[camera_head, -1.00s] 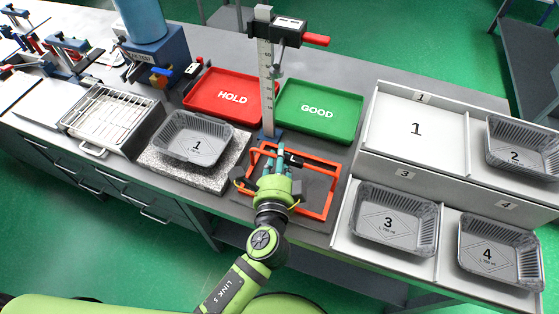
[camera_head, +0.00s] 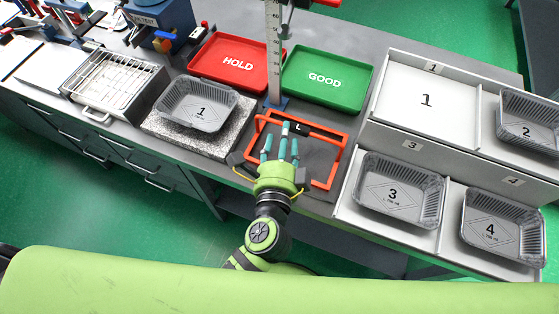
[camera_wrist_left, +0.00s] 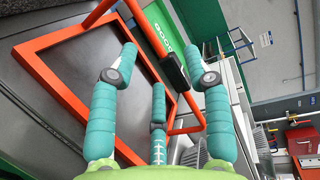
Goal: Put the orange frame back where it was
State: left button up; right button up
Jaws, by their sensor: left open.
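The orange frame (camera_head: 338,160) lies on a dark mat on the bench, below the red and green trays. It has a raised orange handle with a black grip (camera_head: 297,128) marked L. My left gripper (camera_head: 281,141) is over the near side of the frame, with its teal fingers spread and empty. In the left wrist view, the frame (camera_wrist_left: 60,36) slants beyond the open fingers (camera_wrist_left: 160,62), and the black grip (camera_wrist_left: 172,68) shows between the fingertips. Whether a finger touches it, I cannot tell. My right gripper is not in view.
Foil tray 1 (camera_head: 173,112) sits on a stone slab left of the frame. An upright scale (camera_head: 273,60) stands just behind it. A white divided rack (camera_head: 378,137) with foil trays is at the right. HOLD (camera_head: 215,48) and GOOD (camera_head: 345,102) trays are behind.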

pick_arm(q)
jog(key=s+r+b, duration=0.1)
jog(key=s, duration=0.6)
jog(key=shift+a+b, duration=0.15)
jog(key=shift+b, duration=0.2)
